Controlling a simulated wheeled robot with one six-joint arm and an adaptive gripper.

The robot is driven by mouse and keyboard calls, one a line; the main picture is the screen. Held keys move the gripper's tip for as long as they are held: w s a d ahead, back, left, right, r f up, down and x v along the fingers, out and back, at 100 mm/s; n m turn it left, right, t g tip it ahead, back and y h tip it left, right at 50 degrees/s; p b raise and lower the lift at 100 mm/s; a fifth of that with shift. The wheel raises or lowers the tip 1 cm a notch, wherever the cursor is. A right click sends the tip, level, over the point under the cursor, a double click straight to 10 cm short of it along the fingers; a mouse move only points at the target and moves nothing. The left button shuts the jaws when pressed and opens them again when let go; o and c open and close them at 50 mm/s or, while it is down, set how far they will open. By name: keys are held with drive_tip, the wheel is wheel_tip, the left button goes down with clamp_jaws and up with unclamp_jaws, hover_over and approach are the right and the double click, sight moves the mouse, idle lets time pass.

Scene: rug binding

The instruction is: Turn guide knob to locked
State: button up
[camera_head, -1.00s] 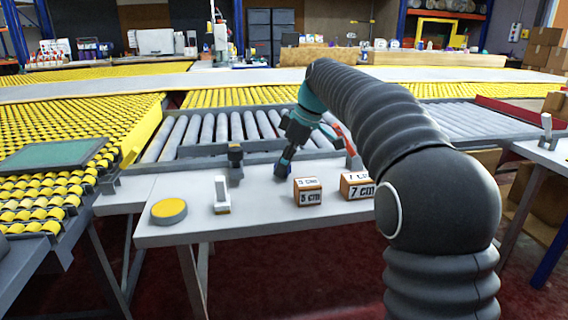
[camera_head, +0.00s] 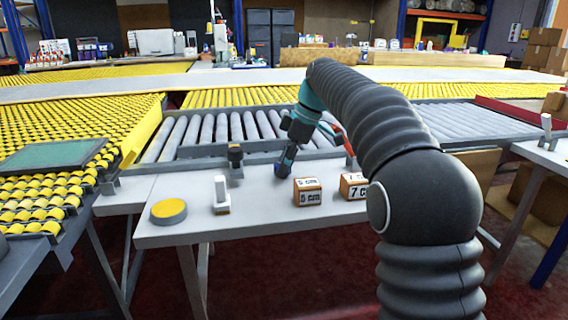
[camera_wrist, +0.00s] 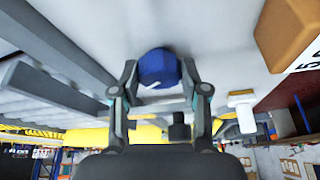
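The guide knob is a blue, faceted knob with a pale mark on its face, seen in the wrist view (camera_wrist: 157,68). It stands on the light grey table and shows small in the head view (camera_head: 283,171). My gripper (camera_wrist: 159,72) has its two fingers on either side of the knob, with a gap visible at the left. The right finger is close to the knob, and contact cannot be told. In the head view my gripper (camera_head: 287,157) points down at the knob. Any lock marking on the table is not readable.
A "5 cm" block (camera_head: 308,192) and a "7 cm" block (camera_head: 354,187) stand right of the knob. A white upright piece (camera_head: 222,197), a dark post (camera_head: 235,161) and a yellow disc (camera_head: 170,210) are to the left. A roller conveyor (camera_head: 210,132) runs behind.

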drive_tip(key=shift+o, duration=1.1)
drive_tip(key=shift+r, duration=0.1)
drive_tip(key=v, duration=1.1)
drive_tip(key=shift+r, duration=0.35)
drive_tip(key=shift+d, duration=0.15)
drive_tip(key=shift+s, duration=0.1)
